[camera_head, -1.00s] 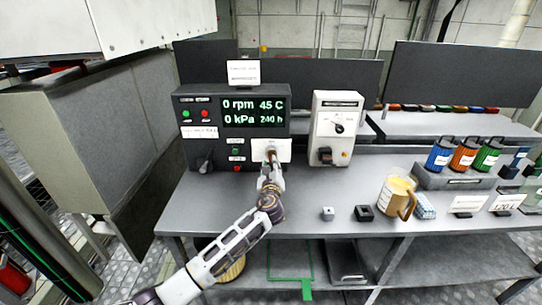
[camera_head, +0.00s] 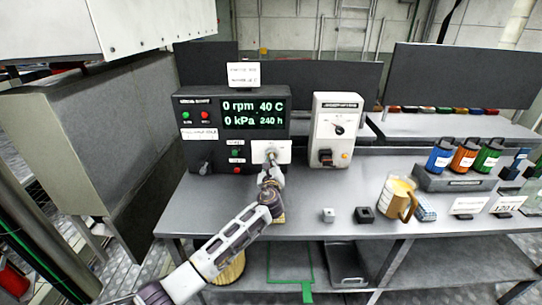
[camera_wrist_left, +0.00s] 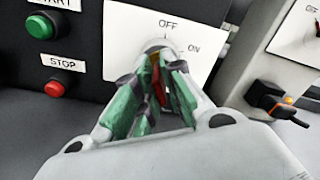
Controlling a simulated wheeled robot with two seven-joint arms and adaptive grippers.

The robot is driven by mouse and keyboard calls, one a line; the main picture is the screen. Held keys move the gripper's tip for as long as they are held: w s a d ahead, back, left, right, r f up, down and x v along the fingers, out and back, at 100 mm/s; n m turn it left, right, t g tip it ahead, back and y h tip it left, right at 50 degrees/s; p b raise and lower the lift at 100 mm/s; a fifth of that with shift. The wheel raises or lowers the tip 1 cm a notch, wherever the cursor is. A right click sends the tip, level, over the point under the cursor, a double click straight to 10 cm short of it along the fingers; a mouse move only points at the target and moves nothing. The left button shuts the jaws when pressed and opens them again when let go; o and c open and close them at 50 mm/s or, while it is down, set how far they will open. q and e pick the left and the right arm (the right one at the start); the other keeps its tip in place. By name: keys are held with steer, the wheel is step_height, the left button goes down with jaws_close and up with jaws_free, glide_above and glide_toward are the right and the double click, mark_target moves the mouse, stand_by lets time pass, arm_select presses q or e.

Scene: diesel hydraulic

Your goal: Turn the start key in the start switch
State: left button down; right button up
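The start switch is a white plate (camera_head: 284,149) on the dark control panel; in the left wrist view the plate (camera_wrist_left: 185,60) carries OFF at the top and ON at the upper right. My left gripper (camera_head: 270,158) is at the plate. In the left wrist view its green-padded fingers (camera_wrist_left: 158,62) close together at the switch centre, around a narrow reddish piece (camera_wrist_left: 157,80) that appears to be the start key. The fingers hide most of the key, so its angle cannot be read. My right gripper is not in view.
Green START (camera_wrist_left: 40,27) and red STOP (camera_wrist_left: 54,89) buttons are left of the plate. A white box with a rotary knob (camera_head: 338,130) stands to the right. A beaker (camera_head: 396,197), small blocks and coloured bottles (camera_head: 465,155) stand along the bench's right half.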

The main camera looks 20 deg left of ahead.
arm_select(q)
steer(key=n, duration=0.6)
steer(key=shift+f, duration=0.1)
steer(key=n, duration=0.3)
steer(key=shift+n, duration=0.3)
steer(key=n, duration=0.4)
steer(key=c, duration=1.5)
jaws_free()
steer(key=shift+o, duration=0.2)
steer(key=shift+s, duration=0.1)
steer(key=v, duration=1.2)
